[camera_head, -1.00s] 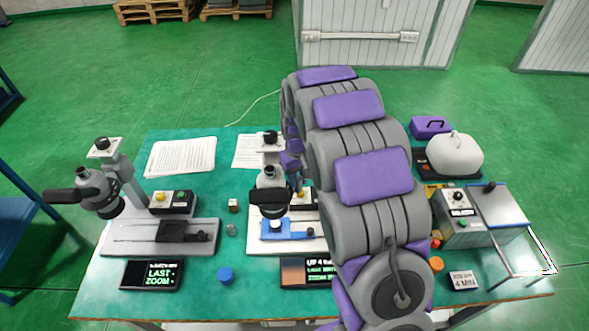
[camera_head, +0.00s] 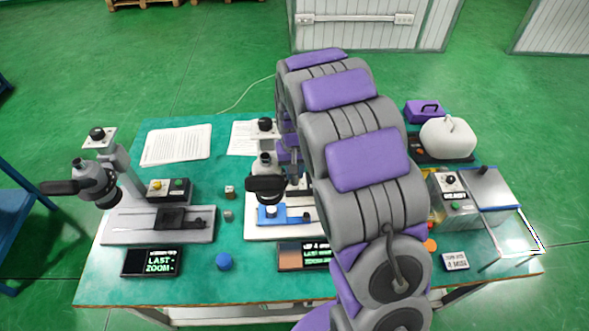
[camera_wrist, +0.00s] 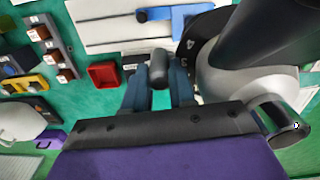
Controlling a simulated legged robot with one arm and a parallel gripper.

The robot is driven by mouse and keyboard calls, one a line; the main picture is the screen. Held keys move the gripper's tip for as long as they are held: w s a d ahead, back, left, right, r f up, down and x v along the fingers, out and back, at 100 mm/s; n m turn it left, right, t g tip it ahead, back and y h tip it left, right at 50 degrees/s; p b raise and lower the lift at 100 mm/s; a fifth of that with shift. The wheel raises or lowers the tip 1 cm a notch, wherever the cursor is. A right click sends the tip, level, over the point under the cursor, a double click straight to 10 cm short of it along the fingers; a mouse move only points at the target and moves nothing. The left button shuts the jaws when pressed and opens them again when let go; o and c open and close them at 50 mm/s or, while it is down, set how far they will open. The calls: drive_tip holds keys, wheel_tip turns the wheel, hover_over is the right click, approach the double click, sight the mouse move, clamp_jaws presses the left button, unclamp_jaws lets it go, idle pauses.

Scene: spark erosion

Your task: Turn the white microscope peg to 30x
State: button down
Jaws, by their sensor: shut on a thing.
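The white microscope (camera_head: 264,160) stands at the middle of the table, partly hidden by my arm. In the wrist view its pale rounded body (camera_wrist: 240,84) fills the right side. A dark ring with white numbers (camera_wrist: 189,42), among them a 4 and a 3, runs around it. In the head view the gripper is mostly hidden behind my arm. I cannot read which magnification is set.
A grey microscope (camera_head: 98,180) stands at the left. The white microscope's base carries a blue fixture (camera_head: 285,215). A blue cap (camera_head: 224,261) lies at the front.

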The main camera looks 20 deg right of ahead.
drive_tip(key=c, duration=1.2)
unclamp_jaws()
drive_tip(key=shift+r, duration=0.1)
wheel_tip(320, 180, up, 17)
drive_tip(key=p, duration=0.1)
